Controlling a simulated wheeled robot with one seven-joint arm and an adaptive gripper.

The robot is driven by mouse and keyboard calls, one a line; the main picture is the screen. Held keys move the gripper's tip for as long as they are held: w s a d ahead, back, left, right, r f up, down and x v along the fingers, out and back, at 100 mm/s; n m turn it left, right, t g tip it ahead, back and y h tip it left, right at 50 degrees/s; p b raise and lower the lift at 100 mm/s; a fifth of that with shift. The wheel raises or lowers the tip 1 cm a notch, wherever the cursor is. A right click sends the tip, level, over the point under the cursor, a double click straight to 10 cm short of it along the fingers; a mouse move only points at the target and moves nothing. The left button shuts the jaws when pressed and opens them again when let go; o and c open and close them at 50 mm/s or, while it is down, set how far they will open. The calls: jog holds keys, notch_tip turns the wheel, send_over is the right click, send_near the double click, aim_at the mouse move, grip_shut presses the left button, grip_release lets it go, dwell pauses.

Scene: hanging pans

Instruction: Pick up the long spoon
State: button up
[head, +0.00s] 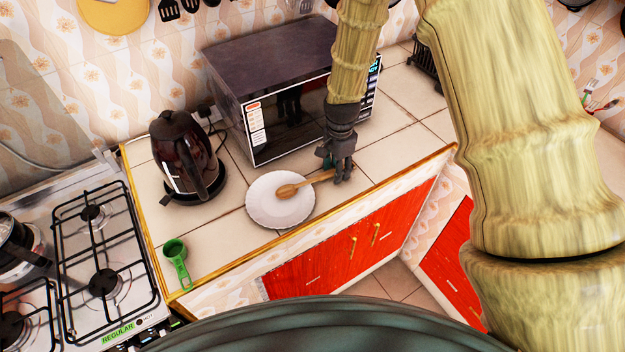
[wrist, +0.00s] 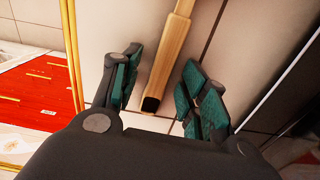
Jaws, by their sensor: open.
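The long wooden spoon (head: 289,190) rests with its bowl on a white plate (head: 268,215) on the tiled counter, its handle pointing right toward my gripper. My gripper (head: 338,174) is at the handle end, in front of the microwave. In the wrist view the spoon's handle (wrist: 169,62) runs from the top edge down to a dark tip. This tip lies between the two teal-padded fingers of my open gripper (wrist: 158,88), with a gap on each side. The spoon's bowl is out of the wrist view.
A microwave (head: 270,82) stands close behind my gripper. A dark kettle (head: 184,158) is left of the plate, and a green measuring cup (head: 176,255) lies near the counter's front left corner. A gas stove (head: 100,262) is at the left. The counter's front edge is close.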

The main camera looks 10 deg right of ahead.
grip_shut()
jog(key=shift+r, duration=0.15)
